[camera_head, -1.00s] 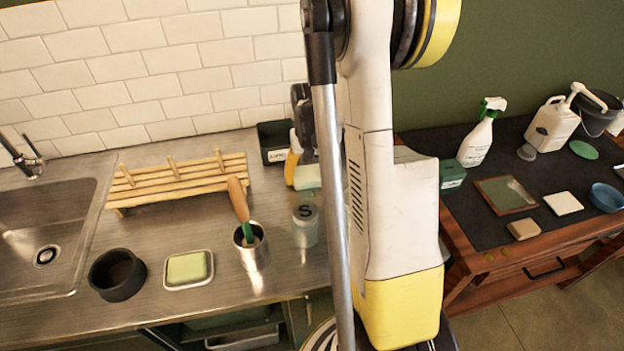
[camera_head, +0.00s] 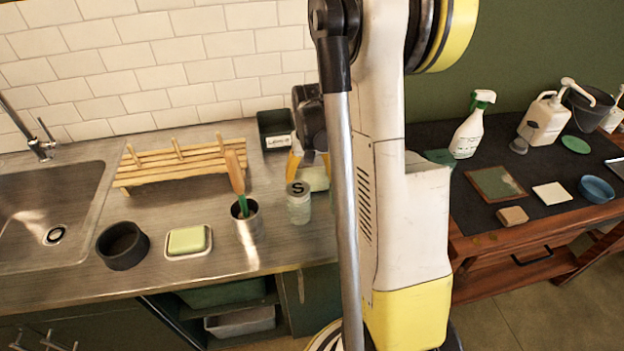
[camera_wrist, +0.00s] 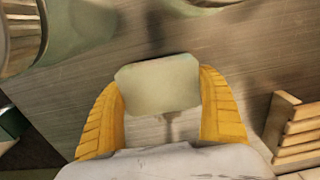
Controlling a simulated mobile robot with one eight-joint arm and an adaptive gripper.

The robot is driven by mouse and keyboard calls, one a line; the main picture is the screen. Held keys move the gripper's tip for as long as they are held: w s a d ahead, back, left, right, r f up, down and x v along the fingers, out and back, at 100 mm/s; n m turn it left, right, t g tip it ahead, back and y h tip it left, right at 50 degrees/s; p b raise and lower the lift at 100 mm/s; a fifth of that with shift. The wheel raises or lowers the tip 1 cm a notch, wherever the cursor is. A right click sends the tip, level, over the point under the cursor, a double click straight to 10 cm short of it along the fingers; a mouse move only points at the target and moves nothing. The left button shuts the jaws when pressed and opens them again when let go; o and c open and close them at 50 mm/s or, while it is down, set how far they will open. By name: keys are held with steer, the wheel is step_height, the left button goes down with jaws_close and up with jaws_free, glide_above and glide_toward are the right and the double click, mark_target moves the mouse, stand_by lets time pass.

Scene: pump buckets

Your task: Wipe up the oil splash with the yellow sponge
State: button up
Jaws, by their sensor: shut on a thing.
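My gripper (camera_wrist: 162,108), with yellow fingers, is shut on a pale greenish-yellow block (camera_wrist: 160,84), which looks like a sponge. In the head view my gripper (camera_head: 308,165) and the block (camera_head: 315,179) are near the back of the metal counter, partly hidden by my arm. The gap between block and counter is hard to judge. A yellow-green block (camera_head: 187,240) lies in a small white dish at the counter's front. I cannot make out an oil splash for certain. Small yellowish spots (camera_head: 489,239) show on the right wooden table's front edge.
A wooden rack (camera_head: 180,170), a dark green box (camera_head: 274,130), a jar marked S (camera_head: 299,205), a metal cup with a brush (camera_head: 249,225) and a black bowl (camera_head: 122,246) surround the counter space. The sink (camera_head: 60,200) is at left. The right table (camera_head: 480,215) holds bottles and small items.

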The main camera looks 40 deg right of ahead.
mark_target(310, 174)
steer(key=r, duration=0.1)
steer(key=r+p, duration=0.1)
steer(key=shift+w+d+r, duration=0.1)
steer(key=shift+w+r, duration=0.1)
steer(key=shift+r, duration=0.2)
steer(key=shift+r+p, duration=1.55)
steer(key=shift+r, duration=0.8)
